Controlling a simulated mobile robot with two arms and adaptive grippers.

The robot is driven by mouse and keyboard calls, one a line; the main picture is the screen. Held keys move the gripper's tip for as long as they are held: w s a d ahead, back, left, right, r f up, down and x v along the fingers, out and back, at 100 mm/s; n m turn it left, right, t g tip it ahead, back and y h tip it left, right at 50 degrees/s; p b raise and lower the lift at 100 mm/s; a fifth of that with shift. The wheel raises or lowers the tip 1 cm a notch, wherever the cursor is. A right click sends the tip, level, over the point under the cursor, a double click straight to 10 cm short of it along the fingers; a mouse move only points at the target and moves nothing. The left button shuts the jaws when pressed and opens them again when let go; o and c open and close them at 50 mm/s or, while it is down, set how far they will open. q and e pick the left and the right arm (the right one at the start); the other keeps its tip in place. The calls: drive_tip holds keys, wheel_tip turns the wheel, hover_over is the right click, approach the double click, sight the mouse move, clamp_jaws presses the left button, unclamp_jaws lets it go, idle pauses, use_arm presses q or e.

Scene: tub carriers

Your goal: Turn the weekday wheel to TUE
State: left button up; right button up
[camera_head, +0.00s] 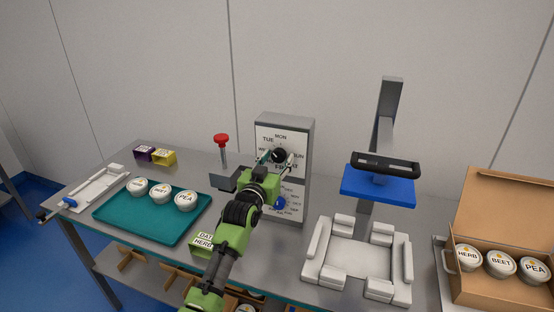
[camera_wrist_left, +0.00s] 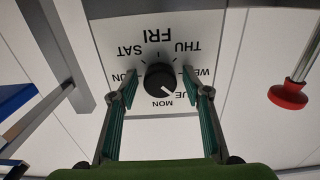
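The weekday wheel is a black knob (camera_head: 279,155) on the white upper face of a grey box (camera_head: 291,124), ringed by day names. In the left wrist view the knob (camera_wrist_left: 160,80) appears with its labels upside down. Its white mark points to the lower right there, toward the MON and TUE side; the exact day is hard to tell. My left gripper (camera_head: 276,161) is in front of the dial. Its two fingers (camera_wrist_left: 158,97) are apart, one on each side of the knob, with visible gaps to it. My right gripper is not in view.
A second dial with a blue knob (camera_head: 281,203) is lower on the box. A red-topped post (camera_head: 222,140) stands left of it. A teal tray (camera_head: 153,229) with white tubs, a blue-plated press (camera_head: 377,182) and a cardboard box (camera_head: 509,213) share the table.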

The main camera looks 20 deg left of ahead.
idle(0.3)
use_arm(q)
drive_tip(key=s, duration=1.2)
drive_tip(key=shift+a, duration=0.25)
